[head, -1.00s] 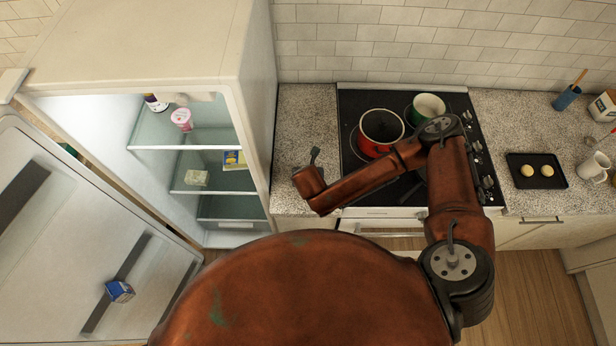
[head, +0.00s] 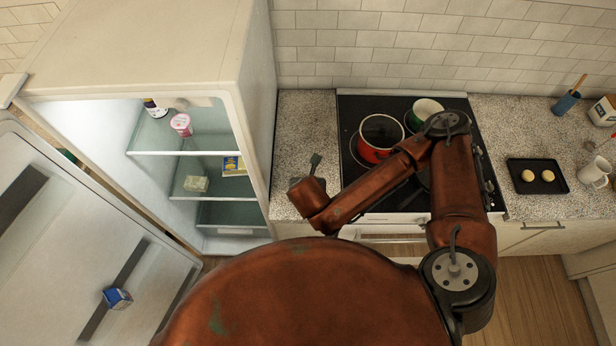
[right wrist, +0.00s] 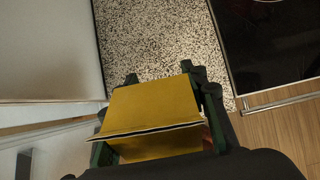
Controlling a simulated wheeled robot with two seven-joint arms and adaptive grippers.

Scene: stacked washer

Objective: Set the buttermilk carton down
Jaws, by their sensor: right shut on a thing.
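In the right wrist view my right gripper (right wrist: 158,82) is shut on a yellow carton (right wrist: 155,108), taken to be the buttermilk carton. Its green fingers press on both sides, and a dark-edged ridge crosses the carton. The speckled counter (right wrist: 160,40) shows beyond it; I cannot tell whether the carton touches it. My left gripper is not in view.
The stove (head: 352,110) on the right holds a red pot (head: 370,155) and a green pot (head: 425,108). The strip's rear is clear.

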